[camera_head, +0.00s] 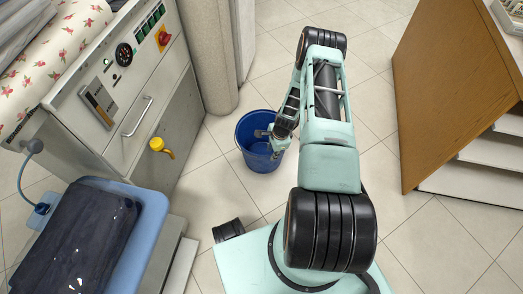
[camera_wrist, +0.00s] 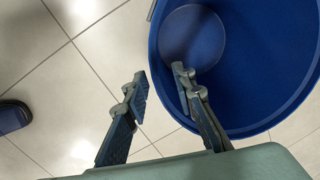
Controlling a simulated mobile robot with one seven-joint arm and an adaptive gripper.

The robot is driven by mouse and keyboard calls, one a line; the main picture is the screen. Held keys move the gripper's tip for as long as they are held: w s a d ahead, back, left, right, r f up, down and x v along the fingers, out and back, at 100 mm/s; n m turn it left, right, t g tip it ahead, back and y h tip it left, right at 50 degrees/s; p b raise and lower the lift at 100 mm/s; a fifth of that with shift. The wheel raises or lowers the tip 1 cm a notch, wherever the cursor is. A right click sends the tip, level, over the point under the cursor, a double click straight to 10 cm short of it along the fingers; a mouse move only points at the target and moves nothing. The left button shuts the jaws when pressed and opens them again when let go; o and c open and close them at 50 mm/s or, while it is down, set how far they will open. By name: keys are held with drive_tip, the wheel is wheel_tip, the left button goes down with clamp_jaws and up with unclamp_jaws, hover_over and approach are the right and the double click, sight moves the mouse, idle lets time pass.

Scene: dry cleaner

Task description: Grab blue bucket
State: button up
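The blue bucket (camera_head: 254,122) stands upright on the tiled floor, in front of the machine's right side. It is open at the top and looks empty. In the wrist view the bucket (camera_wrist: 265,60) fills the upper right. My gripper (camera_head: 268,143) is at the bucket in the head view, partly hidden by my arm. In the wrist view my gripper (camera_wrist: 160,82) is open. One finger is outside the rim and the other shows over the bucket's inside, with the rim between them. I see no contact, and the fingers' depth is hard to tell.
A pressing machine (camera_head: 125,105) with a yellow tap-like part (camera_head: 161,147) stands left of the bucket. A round column (camera_head: 207,55) is behind it. A wooden counter (camera_head: 450,85) is at the right. A padded blue board (camera_head: 152,213) is at lower left.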

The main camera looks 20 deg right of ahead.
drive_tip(key=b, duration=0.2)
hover_over(269, 163)
drive_tip(key=f, duration=0.5)
drive_tip(key=shift+s+d+f, duration=0.15)
drive_tip(key=shift+s+f, duration=0.05)
drive_tip(key=shift+f, duration=0.1)
drive_tip(key=f+b, duration=0.2)
drive_tip(key=f, duration=0.3)
drive_tip(key=shift+w+f, duration=0.15)
drive_tip(key=shift+w, duration=0.05)
drive_tip(key=shift+c, duration=0.5)
clamp_jaws()
